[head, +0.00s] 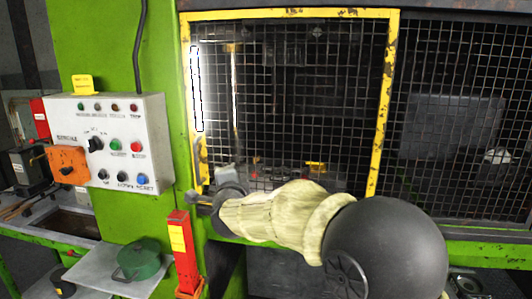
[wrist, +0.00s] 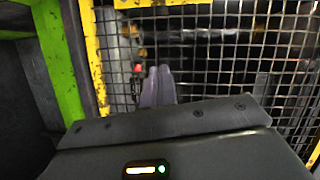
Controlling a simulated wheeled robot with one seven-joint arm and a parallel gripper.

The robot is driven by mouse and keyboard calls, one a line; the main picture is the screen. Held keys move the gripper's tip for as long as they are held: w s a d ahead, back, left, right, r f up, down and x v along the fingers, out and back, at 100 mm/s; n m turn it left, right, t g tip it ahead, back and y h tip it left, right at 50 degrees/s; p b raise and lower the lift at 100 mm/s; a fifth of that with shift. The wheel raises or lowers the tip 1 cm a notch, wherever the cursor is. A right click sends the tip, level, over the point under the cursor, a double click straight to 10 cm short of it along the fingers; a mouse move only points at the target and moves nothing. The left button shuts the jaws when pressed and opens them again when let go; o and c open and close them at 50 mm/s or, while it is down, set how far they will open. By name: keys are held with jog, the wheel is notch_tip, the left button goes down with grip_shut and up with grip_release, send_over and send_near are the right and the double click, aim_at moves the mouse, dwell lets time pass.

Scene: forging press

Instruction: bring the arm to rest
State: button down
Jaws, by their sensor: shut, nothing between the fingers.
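My arm, in a pale cloth sleeve, reaches across the lower part of the head view. My gripper (head: 196,199) is at its left end, in front of the lower left corner of the yellow-framed mesh guard (head: 290,14). In the wrist view my gripper (wrist: 160,72) shows two grey fingers side by side with no gap, shut and empty, pointing at the mesh. I cannot tell how far the fingertips are from the mesh.
A control box (head: 125,108) with several buttons and an orange switch cover (head: 68,166) is on the green column (head: 100,45). A red post (head: 183,250) stands just below my gripper. A green pot (head: 140,259) sits on a grey shelf (head: 90,272) at lower left.

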jog(key=s+d+f+n+g, duration=0.3)
jog(key=d+f+n, duration=0.2)
jog(key=d+f, duration=0.25)
jog(key=s+d+f+n+g+h, duration=0.2)
jog(key=s+d+f+n+g, duration=0.2)
jog(key=s+d+f, duration=0.4)
jog(key=s+d+f+n+g+h, duration=0.1)
jog(key=s+d+f+n+g, duration=0.3)
jog(key=s+d, duration=1)
jog(key=s+f+g, duration=0.3)
jog(key=f, duration=0.2)
jog(key=shift+s+f+n+h+p, duration=0.15)
jog(key=shift+s+n+h+p, duration=0.05)
jog(key=shift+n+h+p, duration=0.2)
